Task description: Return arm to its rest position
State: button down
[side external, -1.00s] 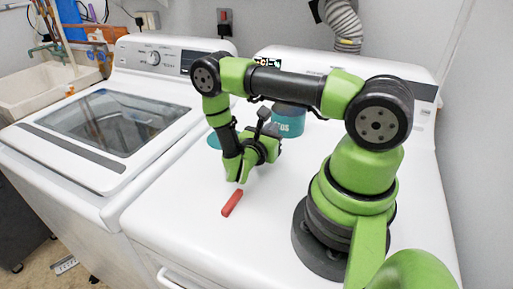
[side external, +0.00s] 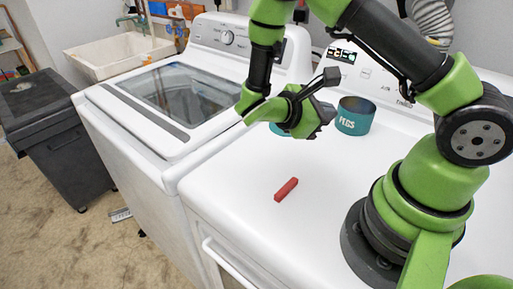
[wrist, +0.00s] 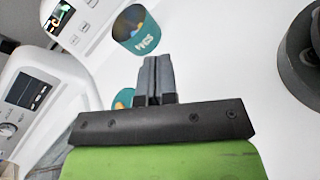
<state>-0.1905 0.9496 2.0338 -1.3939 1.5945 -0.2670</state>
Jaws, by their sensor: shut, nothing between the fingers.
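My gripper (side external: 318,118) is raised above the white machine top (side external: 235,190), behind the red peg and close to the teal cup in the side picture. In the wrist view its two grey fingers (wrist: 155,62) are pressed together with nothing between them. The red peg (side external: 286,189) lies on the white top, apart from the gripper. The teal cup marked PEGS (side external: 355,117) stands upright towards the back; it also shows in the wrist view (wrist: 136,30). Its contents cannot be made out.
A second teal item (side external: 279,130) is partly hidden behind my wrist. A washer with a glass lid (side external: 185,95) stands to the left, with a sink (side external: 118,54) and dark bin (side external: 45,130) beyond. The white top around the red peg is clear.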

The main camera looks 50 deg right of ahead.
jog(key=s+a+r+m+t+y, duration=0.3)
jog(key=a+r+m+t+y, duration=0.3)
jog(key=r, duration=0.3)
jog(key=s+a+r+m+t+y, duration=0.3)
jog(key=a+r+m+t+y, duration=0.2)
jog(key=r+m+t+y, duration=0.2)
notch_tip(320, 180, up, 2)
jog(key=shift+s+a+y, duration=0.35)
jog(key=shift+a+y, duration=0.05)
jog(key=shift+y, duration=0.6)
